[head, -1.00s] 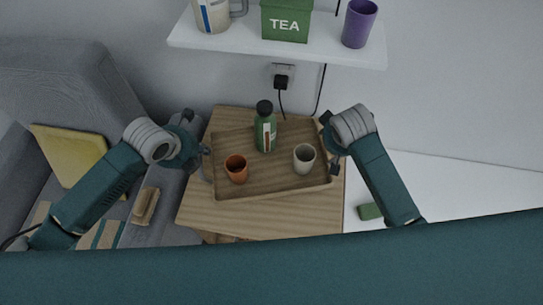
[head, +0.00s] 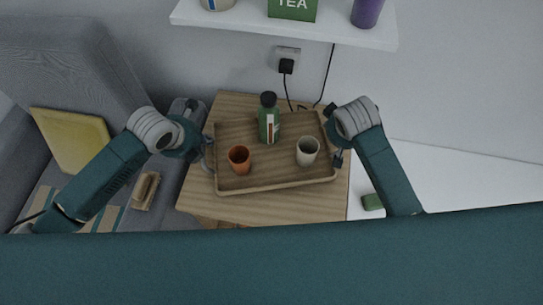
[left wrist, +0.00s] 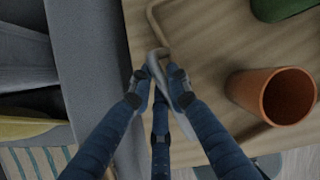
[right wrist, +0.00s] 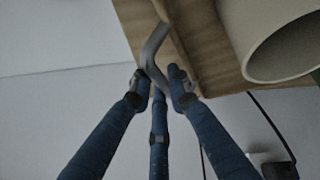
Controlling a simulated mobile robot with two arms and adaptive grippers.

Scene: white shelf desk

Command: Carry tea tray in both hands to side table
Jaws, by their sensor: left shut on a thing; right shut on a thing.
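The wooden tea tray (head: 270,182) is level over the wooden side table (head: 200,206) in the head view; whether it touches the top I cannot tell. It carries a green bottle (head: 269,122), an orange cup (head: 239,158) at left and a pale cup (head: 308,151) at right, all upright. My left gripper (head: 207,152) is shut on the tray's left handle, a grey bar that shows in the left wrist view (left wrist: 157,62). My right gripper (head: 338,148) is shut on the right handle, which shows in the right wrist view (right wrist: 152,48).
A white shelf (head: 290,28) with a green TEA box (head: 293,8) and a purple cup (head: 367,12) is on the wall behind. A socket with a plug (head: 287,64) and cable is below it. A grey sofa with a yellow cushion (head: 75,141) stands at left.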

